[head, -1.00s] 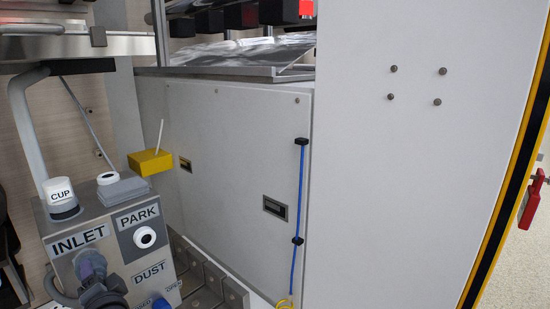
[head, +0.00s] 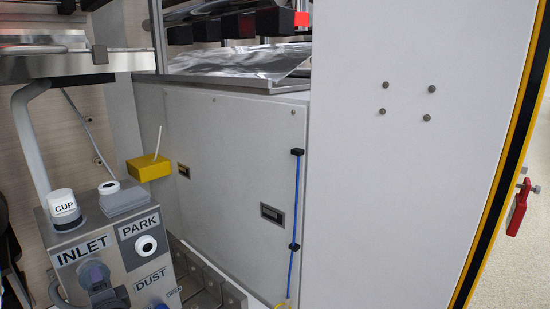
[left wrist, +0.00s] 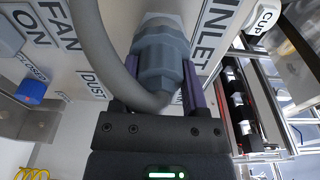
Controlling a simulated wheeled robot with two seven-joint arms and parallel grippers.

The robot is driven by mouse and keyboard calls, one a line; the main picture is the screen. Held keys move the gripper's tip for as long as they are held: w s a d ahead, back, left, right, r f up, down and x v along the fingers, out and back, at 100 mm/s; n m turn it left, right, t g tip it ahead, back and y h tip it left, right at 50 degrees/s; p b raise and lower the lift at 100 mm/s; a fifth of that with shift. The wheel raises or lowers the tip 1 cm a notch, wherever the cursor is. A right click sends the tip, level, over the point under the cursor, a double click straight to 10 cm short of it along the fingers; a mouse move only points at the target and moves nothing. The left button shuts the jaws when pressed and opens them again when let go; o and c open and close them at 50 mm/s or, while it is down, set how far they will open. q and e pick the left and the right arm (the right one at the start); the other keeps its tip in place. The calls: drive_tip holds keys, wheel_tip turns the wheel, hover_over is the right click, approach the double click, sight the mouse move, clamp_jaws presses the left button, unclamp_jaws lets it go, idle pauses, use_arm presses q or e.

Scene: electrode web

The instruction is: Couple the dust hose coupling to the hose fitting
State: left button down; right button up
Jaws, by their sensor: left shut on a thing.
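The dust hose coupling (left wrist: 160,67) is a grey-blue ribbed collar in the left wrist view. It sits between the purple fingers of my left gripper (left wrist: 161,82), which is shut on it. A thick grey hose (left wrist: 92,45) curves around to its near end. The coupling's far end is at the panel beside the INLET label, in line with a grey round fitting (left wrist: 163,22). I cannot tell whether they are fully joined. My right gripper is not in view.
The metal control box (head: 140,263) carries INLET, PARK and DUST labels. A white cup (head: 63,203) and a grey block (head: 123,198) stand on top. A blue knob (left wrist: 31,92) is beside the DUST label. A yellow box (head: 149,168) and white cabinet (head: 235,150) stand behind.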

use_arm(q)
drive_tip(key=m+p, duration=0.1)
drive_tip(key=m, duration=0.1)
drive_tip(key=m+p, duration=0.1)
drive_tip(key=m, duration=0.1)
drive_tip(key=shift+a+r, duration=0.1)
drive_tip(key=shift+r, duration=0.2)
drive_tip(key=shift+f+m+g, duration=0.15)
drive_tip(key=shift+m+g, duration=0.15)
drive_tip(key=shift+m, duration=0.2)
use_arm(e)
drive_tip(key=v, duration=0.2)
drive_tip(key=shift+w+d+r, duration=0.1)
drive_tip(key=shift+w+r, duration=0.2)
use_arm(q)
unclamp_jaws()
drive_tip(key=shift+f, duration=0.1)
